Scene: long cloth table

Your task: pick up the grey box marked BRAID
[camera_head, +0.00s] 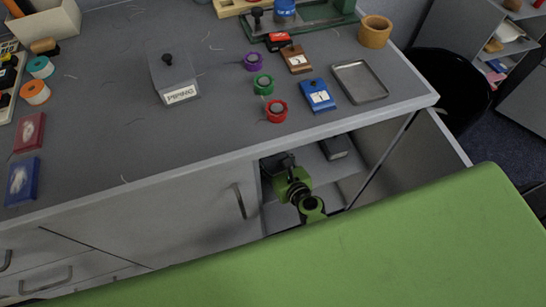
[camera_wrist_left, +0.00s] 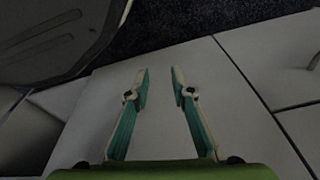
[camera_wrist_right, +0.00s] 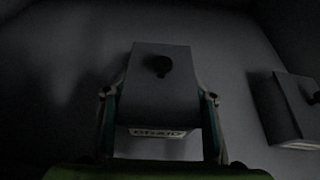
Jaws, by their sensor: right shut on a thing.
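The grey box marked BRAID (camera_wrist_right: 160,102) sits between the fingers of my right gripper (camera_wrist_right: 160,97) in the right wrist view. It has a dark round knob and a white label. My right gripper is shut on the box, with a finger along each side. In the head view my right arm reaches into the open cupboard under the table, and its wrist mostly hides the box there. In the left wrist view my left gripper (camera_wrist_left: 160,82) is open and empty, its fingers apart before pale panels. It is not in the head view.
A second grey box (camera_wrist_right: 289,106) stands to the right in the dark cupboard; it shows in the head view too (camera_head: 334,148). Another grey knobbed box (camera_head: 175,78), marked PIPING, stands on the table (camera_head: 110,125). The cupboard's side walls and tabletop are close around my right arm.

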